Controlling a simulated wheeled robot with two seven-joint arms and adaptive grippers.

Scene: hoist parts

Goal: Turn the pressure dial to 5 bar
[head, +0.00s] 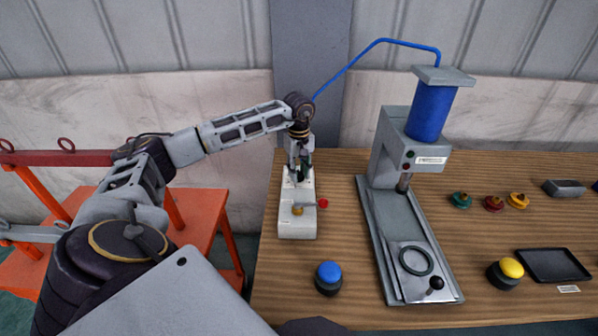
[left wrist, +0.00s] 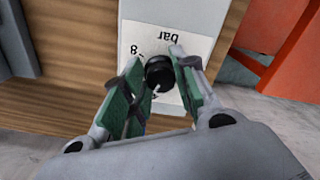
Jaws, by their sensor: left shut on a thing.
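The pressure dial is a small black knob (left wrist: 159,72) on a white scale plate (left wrist: 186,40), seen in the left wrist view. The upside-down marks "bar" and "8" show on the plate; the rest of the scale is covered. A light line shows on the knob. My left gripper (head: 300,175) points down over the back of the pale control box (head: 297,222), and its green finger pads are shut on the knob from both sides. In the head view the gripper hides the knob. My right gripper is not in view.
A grey press (head: 376,220) with a blue cylinder (head: 431,112) stands to the right. Blue (head: 328,277) and yellow (head: 508,271) buttons and a black tray (head: 553,266) are on the wooden table (head: 340,175).

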